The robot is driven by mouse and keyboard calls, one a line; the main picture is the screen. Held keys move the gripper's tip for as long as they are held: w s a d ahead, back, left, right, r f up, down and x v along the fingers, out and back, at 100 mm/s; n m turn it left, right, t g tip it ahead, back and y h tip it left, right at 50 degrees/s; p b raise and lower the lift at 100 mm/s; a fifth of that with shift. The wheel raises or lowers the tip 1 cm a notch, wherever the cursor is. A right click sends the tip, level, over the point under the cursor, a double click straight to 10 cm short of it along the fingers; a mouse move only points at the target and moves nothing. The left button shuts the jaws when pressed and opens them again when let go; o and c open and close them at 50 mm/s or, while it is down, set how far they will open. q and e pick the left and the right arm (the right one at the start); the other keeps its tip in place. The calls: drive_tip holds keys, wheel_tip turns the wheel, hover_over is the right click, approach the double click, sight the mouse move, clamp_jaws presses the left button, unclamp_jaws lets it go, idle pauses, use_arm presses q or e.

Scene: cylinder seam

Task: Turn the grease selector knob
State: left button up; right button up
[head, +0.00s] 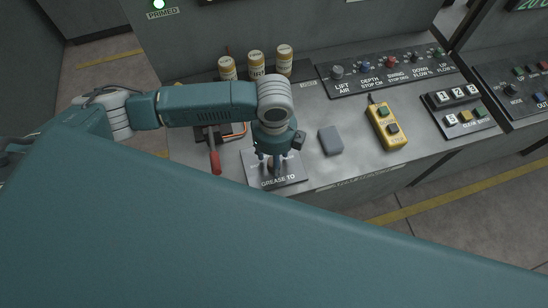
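The grease selector is a pale plate (290,182) marked "GREASE TO" on the front part of the grey console. My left gripper (273,163) points down over this plate from the arm coming in from the left. Its dark fingers are around the small knob spot in the middle of the plate. The knob is mostly hidden by the fingers, and I cannot tell whether they touch it or how it is turned. My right gripper is not in view.
A red-handled lever (215,162) stands just left of the plate. A grey block (330,140) and a yellow button box (386,127) lie to the right. Several labelled cans (256,63) and a knob panel (388,70) are behind. A large teal surface covers the foreground.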

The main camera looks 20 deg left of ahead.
use_arm(q)
wheel_tip(320, 180, up, 11)
idle(0.3)
idle(0.5)
